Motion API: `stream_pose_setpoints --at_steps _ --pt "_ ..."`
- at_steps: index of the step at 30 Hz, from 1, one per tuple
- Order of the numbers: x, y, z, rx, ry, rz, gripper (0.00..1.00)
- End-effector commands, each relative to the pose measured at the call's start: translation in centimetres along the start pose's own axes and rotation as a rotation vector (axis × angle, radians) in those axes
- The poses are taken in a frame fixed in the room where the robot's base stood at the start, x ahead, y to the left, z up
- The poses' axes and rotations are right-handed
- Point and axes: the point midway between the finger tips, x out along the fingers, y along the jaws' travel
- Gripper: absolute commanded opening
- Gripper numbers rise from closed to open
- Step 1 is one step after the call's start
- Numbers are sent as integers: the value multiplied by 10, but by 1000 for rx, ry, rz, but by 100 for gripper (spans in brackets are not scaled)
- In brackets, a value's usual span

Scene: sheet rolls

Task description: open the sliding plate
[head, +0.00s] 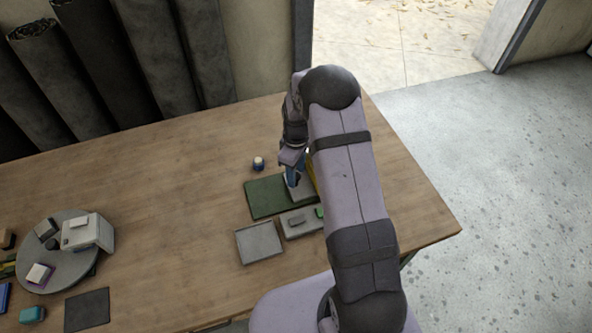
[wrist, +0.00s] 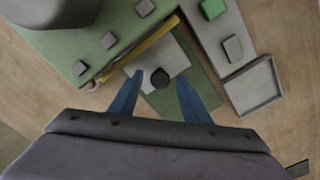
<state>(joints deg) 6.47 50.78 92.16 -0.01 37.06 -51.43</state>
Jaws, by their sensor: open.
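A grey plate (wrist: 168,54) with a dark round knob (wrist: 160,78) lies on a green base (wrist: 200,82); I take it as the sliding plate. A yellow bar (wrist: 137,50) runs along its left side in the wrist view. My gripper (wrist: 160,75) is open, with its two blue fingers on either side of the knob. I cannot tell whether they touch it. In the head view, my gripper (head: 291,180) is low over the green base (head: 264,198), and my arm hides part of the plate and the bar.
A grey strip (head: 292,232) with small grey and green blocks and a shallow grey tray (head: 259,243) lie nearby. A round platform (head: 45,279) with items is at left. The table's middle (head: 170,210) is clear.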

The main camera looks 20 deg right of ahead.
Motion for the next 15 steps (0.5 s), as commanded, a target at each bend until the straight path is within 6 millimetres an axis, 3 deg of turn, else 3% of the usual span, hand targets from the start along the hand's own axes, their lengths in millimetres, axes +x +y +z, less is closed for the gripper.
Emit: stream_pose_setpoints --at_steps 7,12,15 --pt "0 0 0 0 0 0 41" --pt "0 0 0 0 0 0 0" --pt "0 0 0 0 0 0 0"
